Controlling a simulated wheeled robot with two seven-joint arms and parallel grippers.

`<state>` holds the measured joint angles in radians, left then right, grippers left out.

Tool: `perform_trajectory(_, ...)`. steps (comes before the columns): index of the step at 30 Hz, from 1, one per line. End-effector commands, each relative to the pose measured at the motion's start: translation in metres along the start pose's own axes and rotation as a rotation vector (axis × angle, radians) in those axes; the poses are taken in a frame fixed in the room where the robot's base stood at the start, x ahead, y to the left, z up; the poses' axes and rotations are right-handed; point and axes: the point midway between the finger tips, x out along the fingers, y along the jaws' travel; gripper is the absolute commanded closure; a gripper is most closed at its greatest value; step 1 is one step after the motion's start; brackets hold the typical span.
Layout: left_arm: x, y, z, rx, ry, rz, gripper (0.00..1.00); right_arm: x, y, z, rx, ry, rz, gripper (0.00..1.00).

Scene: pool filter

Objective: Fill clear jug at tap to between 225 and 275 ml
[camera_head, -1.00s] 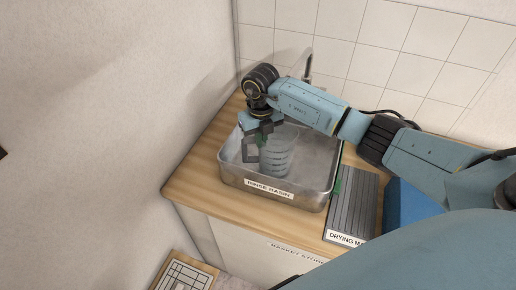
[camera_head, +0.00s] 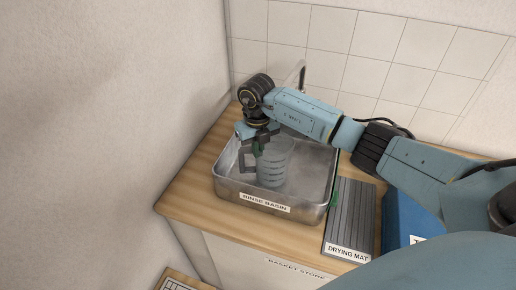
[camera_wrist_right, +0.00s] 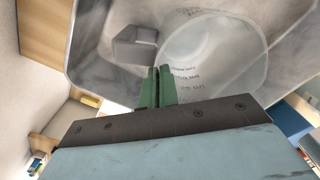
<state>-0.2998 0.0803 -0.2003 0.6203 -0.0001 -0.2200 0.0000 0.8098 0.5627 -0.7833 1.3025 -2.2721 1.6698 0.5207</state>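The clear jug (camera_head: 272,165) stands upright in the metal rinse basin (camera_head: 228,190), with a dark handle on its left. My right gripper (camera_head: 262,142) reaches down to the jug's rim on the handle side. In the right wrist view, its green fingers (camera_wrist_right: 157,88) are nearly together at the near edge of the jug (camera_wrist_right: 205,50), seemingly on its thin wall, beside the grey handle (camera_wrist_right: 133,46). Markings show on the jug, but I cannot read them or tell a water level. The tap (camera_head: 301,74) is behind my right arm, its lower part hidden. My left gripper is out of view.
The drying mat (camera_head: 350,215) lies right of the basin on the wooden counter (camera_head: 190,200). A blue box (camera_head: 405,218) stands further right. The tiled wall is behind and a plain wall is at the left.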

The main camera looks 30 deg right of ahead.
Motion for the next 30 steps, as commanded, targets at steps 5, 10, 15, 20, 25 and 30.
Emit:
perform_trajectory(5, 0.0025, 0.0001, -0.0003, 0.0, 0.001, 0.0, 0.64, 0.0029, -0.0002, 0.0004, 0.001, -0.001, 0.0, 1.0)
perform_trajectory(10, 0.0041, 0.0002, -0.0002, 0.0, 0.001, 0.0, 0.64, 0.005, -0.0002, 0.0004, 0.001, -0.001, 0.0, 0.97)
perform_trajectory(15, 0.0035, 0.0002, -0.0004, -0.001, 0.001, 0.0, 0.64, 0.0045, -0.0001, 0.0003, 0.001, -0.001, 0.0, 0.74)
perform_trajectory(20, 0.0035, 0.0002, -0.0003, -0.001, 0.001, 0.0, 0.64, 0.0047, -0.0001, 0.0002, 0.0, 0.0, 0.0, 0.72)
perform_trajectory(25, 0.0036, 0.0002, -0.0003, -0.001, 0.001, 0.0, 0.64, 0.0051, 0.0, -0.0001, 0.0, 0.001, 0.0, 0.57)
perform_trajectory(30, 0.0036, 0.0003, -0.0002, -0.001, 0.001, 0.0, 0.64, 0.005, 0.0, -0.0001, 0.0, 0.0, 0.0, 0.43)
